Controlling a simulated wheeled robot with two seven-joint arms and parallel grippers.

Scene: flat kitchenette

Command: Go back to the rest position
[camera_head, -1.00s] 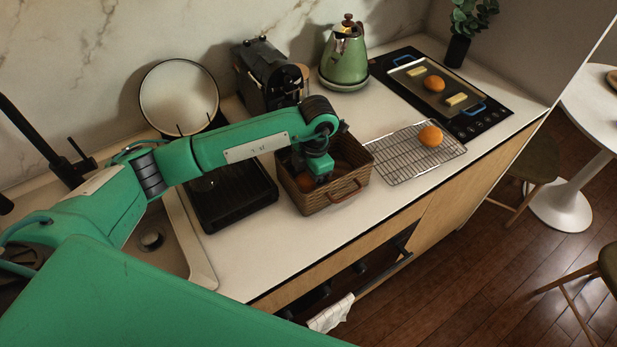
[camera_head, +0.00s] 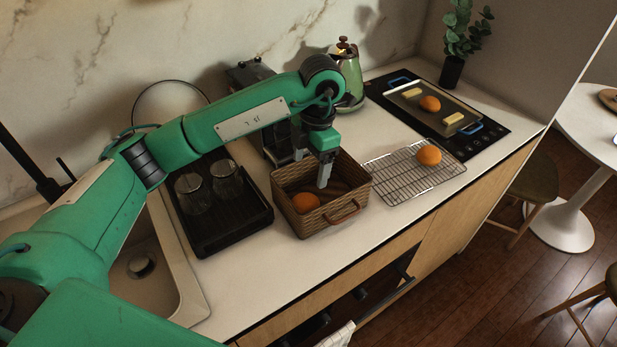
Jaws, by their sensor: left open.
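My left gripper (camera_head: 312,171) is open and empty, pointing down above the back part of the brown wicker basket (camera_head: 308,223). Its two grey fingers are spread, and it touches nothing that I can make out. An orange round bun (camera_head: 305,202) lies in the basket at the front left. The rest of the basket floor looks dark and partly hidden by the gripper. My right gripper is not in view.
A wire rack (camera_head: 404,178) with an orange bun (camera_head: 428,155) is right of the basket. A tray (camera_head: 455,117) with several foods rests on the cooktop (camera_head: 495,133). A dark drying rack (camera_head: 233,224) with glass jars is at left. A green kettle (camera_head: 350,75) stands behind my arm.

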